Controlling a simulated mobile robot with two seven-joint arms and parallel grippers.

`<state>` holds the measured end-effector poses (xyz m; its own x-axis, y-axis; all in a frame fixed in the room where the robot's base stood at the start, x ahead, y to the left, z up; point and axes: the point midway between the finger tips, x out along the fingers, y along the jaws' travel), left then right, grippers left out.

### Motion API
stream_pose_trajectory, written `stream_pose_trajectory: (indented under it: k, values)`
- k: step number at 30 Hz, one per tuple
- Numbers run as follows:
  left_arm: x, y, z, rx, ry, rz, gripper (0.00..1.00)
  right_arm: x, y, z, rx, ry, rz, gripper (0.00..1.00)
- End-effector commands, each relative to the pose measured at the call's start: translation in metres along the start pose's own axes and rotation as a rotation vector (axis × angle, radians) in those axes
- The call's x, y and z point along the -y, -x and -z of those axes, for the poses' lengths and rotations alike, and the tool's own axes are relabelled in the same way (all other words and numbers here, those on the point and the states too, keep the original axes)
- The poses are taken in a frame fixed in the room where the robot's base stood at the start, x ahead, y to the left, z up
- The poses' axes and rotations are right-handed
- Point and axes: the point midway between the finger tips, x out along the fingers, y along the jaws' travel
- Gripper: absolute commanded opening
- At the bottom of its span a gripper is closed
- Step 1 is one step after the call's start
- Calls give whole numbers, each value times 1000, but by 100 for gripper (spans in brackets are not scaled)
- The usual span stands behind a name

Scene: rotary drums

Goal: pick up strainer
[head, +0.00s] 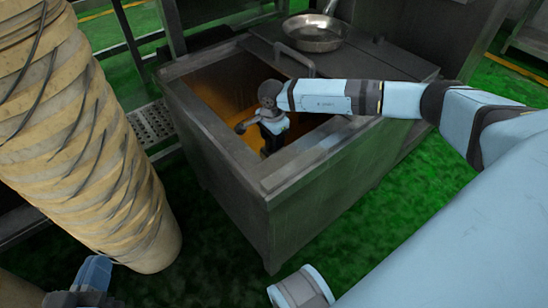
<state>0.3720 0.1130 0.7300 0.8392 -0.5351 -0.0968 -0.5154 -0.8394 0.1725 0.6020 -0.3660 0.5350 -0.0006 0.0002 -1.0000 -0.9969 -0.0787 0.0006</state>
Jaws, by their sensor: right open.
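A round, shallow metal bowl with a handle (314,33) rests on the closed lid at the back of the metal vat; I cannot tell whether it is the strainer or a pan. My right gripper (262,146) points down inside the open part of the vat, open, low near the orange-brown interior. A small dark rounded end (241,128) shows just left of the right gripper; I cannot tell what it belongs to. My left gripper (90,278) is at the bottom left edge, only partly in view, with its fingers not clearly visible.
The metal vat (232,196) has raised walls around the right gripper. Its dark lid (385,62) with a bar handle covers the right side. A large tan wrapped column (85,140) stands at left. Green floor (215,260) is clear in front.

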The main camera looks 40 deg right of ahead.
Motion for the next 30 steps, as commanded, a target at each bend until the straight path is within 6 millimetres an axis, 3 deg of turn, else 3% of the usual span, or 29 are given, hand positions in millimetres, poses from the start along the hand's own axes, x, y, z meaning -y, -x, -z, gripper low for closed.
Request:
stream_pose_trajectory:
  k: [5, 12, 23, 26, 30]
  values:
    - [0, 0, 1, 0, -1, 0, 0, 0, 0, 0, 0, 0, 0, 48]
    - [0, 0, 1, 0, -1, 0, 0, 0, 1, 0, 0, 0, 0, 0]
    - [-1, 0, 2, -1, 0, 0, 0, 0, 5, 0, 0, -1, 1, 0]
    - [-2, 0, 8, -2, 6, -1, 0, 0, 17, 0, 0, -1, 3, 0]
    - [-6, 4, 17, -17, 37, 5, 0, 1, 49, 1, -1, -1, 4, 0]
